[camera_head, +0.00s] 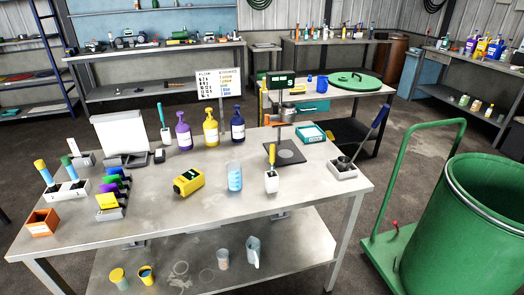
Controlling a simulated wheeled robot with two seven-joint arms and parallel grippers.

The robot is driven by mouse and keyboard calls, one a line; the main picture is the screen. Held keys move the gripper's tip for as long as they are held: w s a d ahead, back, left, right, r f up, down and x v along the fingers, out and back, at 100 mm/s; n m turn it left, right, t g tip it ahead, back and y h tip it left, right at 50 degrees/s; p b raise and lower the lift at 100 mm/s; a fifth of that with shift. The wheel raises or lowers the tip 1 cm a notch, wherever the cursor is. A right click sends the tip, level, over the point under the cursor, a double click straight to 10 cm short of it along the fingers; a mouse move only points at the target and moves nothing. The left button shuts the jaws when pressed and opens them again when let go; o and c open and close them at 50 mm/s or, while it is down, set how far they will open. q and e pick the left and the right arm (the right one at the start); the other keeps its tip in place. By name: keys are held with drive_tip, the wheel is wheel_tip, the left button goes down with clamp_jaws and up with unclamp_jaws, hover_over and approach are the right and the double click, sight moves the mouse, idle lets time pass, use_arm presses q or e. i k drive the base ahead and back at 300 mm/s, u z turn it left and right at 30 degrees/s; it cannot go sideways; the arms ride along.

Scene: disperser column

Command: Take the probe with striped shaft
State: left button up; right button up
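Several probe-like tools stand upright or tilted in holders on the grey workbench (225,213). A teal-handled tool (161,115) stands in a white holder at the back. A yellow-handled tool (272,157) stands in a white holder (271,181) right of centre. A dark blue tool (380,117) leans from a tray at the right. The shafts are mostly hidden or too small to tell which is striped. Neither gripper is in view.
Purple (183,131), yellow (211,128) and dark blue (238,126) bottles stand at the back. A beaker (235,176), a yellow device (188,181) and a stand plate (284,153) occupy the middle. A green barrel (468,235) stands at the right.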

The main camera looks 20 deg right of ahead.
sight(273, 146)
drive_tip(key=u, duration=0.35)
drive_tip(key=i, duration=1.15)
drive_tip(key=z, duration=0.6)
